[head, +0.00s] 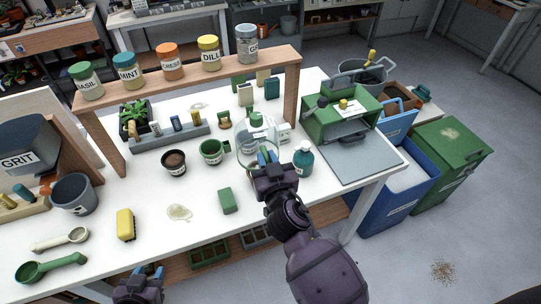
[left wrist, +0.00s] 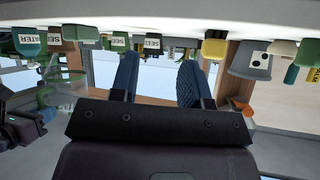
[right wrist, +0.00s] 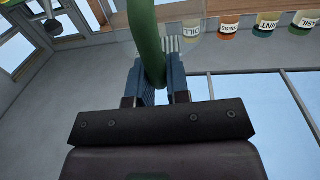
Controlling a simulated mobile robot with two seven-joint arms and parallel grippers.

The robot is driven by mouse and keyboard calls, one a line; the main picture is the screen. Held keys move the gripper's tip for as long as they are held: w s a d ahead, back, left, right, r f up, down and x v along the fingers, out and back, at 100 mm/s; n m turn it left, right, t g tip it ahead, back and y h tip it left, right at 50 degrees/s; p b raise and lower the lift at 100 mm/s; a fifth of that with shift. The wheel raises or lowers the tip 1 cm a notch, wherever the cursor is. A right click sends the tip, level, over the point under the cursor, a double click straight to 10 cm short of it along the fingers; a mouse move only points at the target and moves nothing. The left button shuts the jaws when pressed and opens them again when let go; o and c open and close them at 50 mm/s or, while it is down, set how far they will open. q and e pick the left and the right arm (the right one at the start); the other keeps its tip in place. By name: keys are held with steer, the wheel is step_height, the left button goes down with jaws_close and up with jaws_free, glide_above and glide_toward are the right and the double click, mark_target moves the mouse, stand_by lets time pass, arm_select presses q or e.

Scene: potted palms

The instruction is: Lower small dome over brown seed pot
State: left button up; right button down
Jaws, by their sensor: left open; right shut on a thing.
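A clear small dome (head: 241,157) is over the table in the head view, beside my right gripper (head: 266,160). My right gripper is shut on the dome's green handle (right wrist: 150,45). The brown seed pot (left wrist: 55,34) shows in the left wrist view near the WATER bottle; in the head view it is largely hidden by the dome and gripper. I cannot tell whether the dome touches it. A dark seed pot (head: 174,163) and a green seed pot (head: 214,152) stand to the left. My left gripper (left wrist: 157,75) is open and empty near the table's front edge.
A teal WATER bottle (head: 302,160) stands close to the right of my right gripper. A green block (head: 227,201), a yellow sponge (head: 125,225) and a spill (head: 179,212) lie in front. A wooden shelf (head: 196,78) with several labelled jars spans the back.

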arm_select(q)
steer(key=shift+s+a, duration=0.1)
steer(key=shift+s, duration=0.05)
arm_select(e)
steer(key=shift+a, duration=0.1)
arm_select(q)
steer(key=shift+f, duration=0.15)
arm_select(e)
steer(key=shift+f+b, duration=0.75)
steer(key=shift+b, duration=0.2)
step_height(320, 180, down, 2)
steer(key=shift+f+b, duration=0.25)
steer(key=shift+b, duration=0.95)
steer(key=shift+f, duration=0.3)
arm_select(q)
steer(key=shift+w+f+b, duration=0.25)
steer(key=shift+f, duration=0.35)
steer(key=shift+w+f+b, duration=0.25)
steer(key=shift+f+b, duration=0.05)
steer(key=shift+f, duration=0.35)
steer(key=shift+w+f+b, duration=0.25)
steer(key=shift+f, duration=0.35)
arm_select(e)
steer(key=shift+f, duration=0.6)
arm_select(q)
steer(key=shift+f, duration=0.1)
arm_select(e)
steer(key=shift+f, duration=0.1)
